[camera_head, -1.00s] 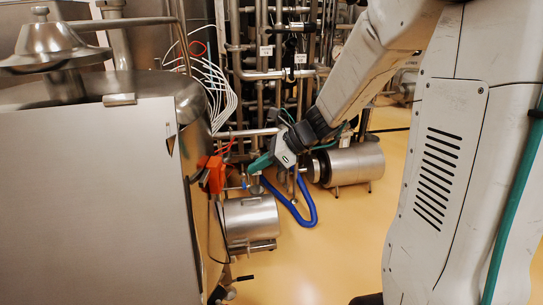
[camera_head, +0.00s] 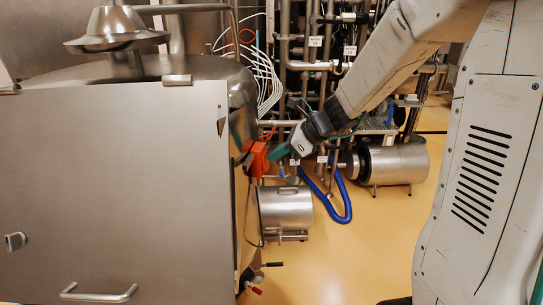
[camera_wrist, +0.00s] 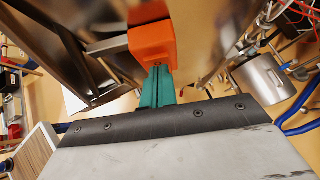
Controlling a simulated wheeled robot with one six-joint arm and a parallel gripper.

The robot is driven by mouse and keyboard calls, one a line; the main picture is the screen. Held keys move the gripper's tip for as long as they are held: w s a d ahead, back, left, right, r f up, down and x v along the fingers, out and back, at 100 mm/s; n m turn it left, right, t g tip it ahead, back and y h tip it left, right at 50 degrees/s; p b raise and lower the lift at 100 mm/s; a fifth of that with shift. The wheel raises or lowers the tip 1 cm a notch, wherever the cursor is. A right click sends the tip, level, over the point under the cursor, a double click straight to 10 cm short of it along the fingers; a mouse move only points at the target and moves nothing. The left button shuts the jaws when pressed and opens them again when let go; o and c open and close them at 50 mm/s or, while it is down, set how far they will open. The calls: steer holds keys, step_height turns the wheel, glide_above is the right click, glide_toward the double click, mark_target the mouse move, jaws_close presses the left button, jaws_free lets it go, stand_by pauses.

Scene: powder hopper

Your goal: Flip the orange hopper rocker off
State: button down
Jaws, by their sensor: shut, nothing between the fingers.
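The orange hopper rocker box (camera_head: 255,158) is fixed to the right side of the steel hopper (camera_head: 120,190). In the wrist view the orange box (camera_wrist: 152,44) is straight ahead at the top centre. My gripper (camera_head: 274,155) has teal fingers, shut and empty, with the tips at or very near the box's right side. In the wrist view my gripper's fingertips (camera_wrist: 156,70) lie right below the box's near face and overlap its lower edge. I cannot tell whether they touch it. The rocker's own position is hidden.
A steel motor cylinder (camera_head: 285,208) hangs below the box. A blue hose (camera_head: 340,205) loops to the right, near another steel motor (camera_head: 393,164). White cables (camera_head: 265,75) and pipes stand behind. The yellow floor (camera_head: 345,260) is open at the front.

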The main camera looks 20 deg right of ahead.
steer(key=shift+d, duration=0.15)
steer(key=shift+r, duration=0.1)
steer(key=shift+r, duration=0.75)
steer(key=v, duration=1.3)
steer(key=shift+s, duration=0.15)
steer(key=shift+f, duration=0.1)
